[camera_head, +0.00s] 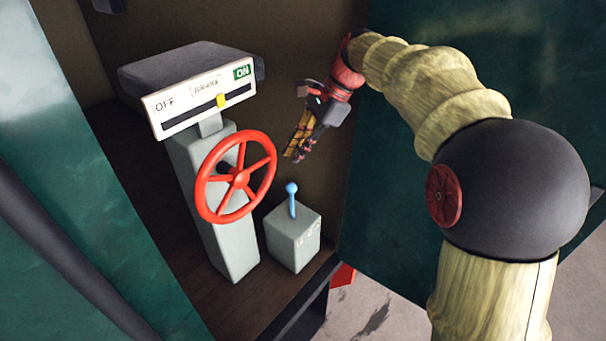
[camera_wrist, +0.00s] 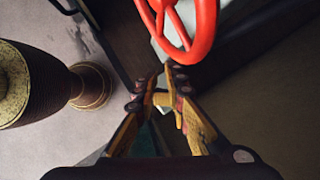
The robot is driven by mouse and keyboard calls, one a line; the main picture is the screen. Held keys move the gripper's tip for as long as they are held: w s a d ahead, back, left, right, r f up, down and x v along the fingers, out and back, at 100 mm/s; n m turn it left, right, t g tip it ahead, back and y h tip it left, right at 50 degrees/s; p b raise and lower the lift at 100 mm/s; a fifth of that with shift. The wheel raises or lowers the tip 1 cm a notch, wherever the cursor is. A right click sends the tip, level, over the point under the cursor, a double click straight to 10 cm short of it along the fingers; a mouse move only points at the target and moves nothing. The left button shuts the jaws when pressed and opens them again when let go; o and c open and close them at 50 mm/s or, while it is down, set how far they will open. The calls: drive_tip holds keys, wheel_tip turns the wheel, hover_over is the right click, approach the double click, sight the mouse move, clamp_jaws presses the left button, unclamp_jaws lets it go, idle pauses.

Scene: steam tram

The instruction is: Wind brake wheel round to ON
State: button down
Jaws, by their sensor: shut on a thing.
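The red brake wheel (camera_head: 239,177) stands on a grey pedestal (camera_head: 209,180). Above it is a white indicator plate (camera_head: 185,108) reading OFF at left and ON at right. Its yellow pointer (camera_head: 221,100) sits past the middle of the slot, towards ON. My gripper (camera_head: 297,155) is just right of the wheel, fingers pointing down. In the wrist view the fingertips of my gripper (camera_wrist: 167,74) come close together beside the red rim of the wheel (camera_wrist: 201,35). The rim is not visibly between the fingers. What they hold is too small to make out.
A grey box (camera_head: 294,238) with an upright blue-knobbed lever (camera_head: 292,200) stands low, right of the pedestal. A green wall panel (camera_head: 390,190) is behind my arm. The wooden floor (camera_head: 150,200) ends at a dark edge at lower right.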

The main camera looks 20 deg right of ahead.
drive_tip(key=p, duration=0.1)
approach(245, 211)
drive_tip(key=w+d+f, duration=0.1)
drive_tip(key=w, duration=0.1)
drive_tip(key=w+d+f, duration=0.1)
drive_tip(key=d+f, duration=0.1)
drive_tip(key=shift+w+d, duration=0.15)
drive_tip(key=shift+w, duration=0.2)
drive_tip(key=shift+s+a+f, duration=0.15)
drive_tip(key=shift+a+f, duration=0.15)
drive_tip(key=shift+a, duration=0.4)
drive_tip(key=shift+f+p, duration=0.1)
drive_tip(key=shift+p, duration=0.2)
drive_tip(key=shift+s+a+f+g+y+p, duration=0.3)
drive_tip(key=shift+a+f+g+y+p, duration=0.15)
drive_tip(key=shift+y+p, duration=0.45)
drive_tip(key=shift+s+a+f+m+g+y+p, duration=0.35)
drive_tip(key=shift+a+g+y+p, duration=0.15)
drive_tip(key=shift+y, duration=0.3)
drive_tip(key=shift+s+a+f+m+g+y+p, duration=0.3)
drive_tip(key=shift+y+p, duration=0.2)
drive_tip(key=shift+y, duration=0.3)
drive_tip(key=shift+f, duration=0.1)
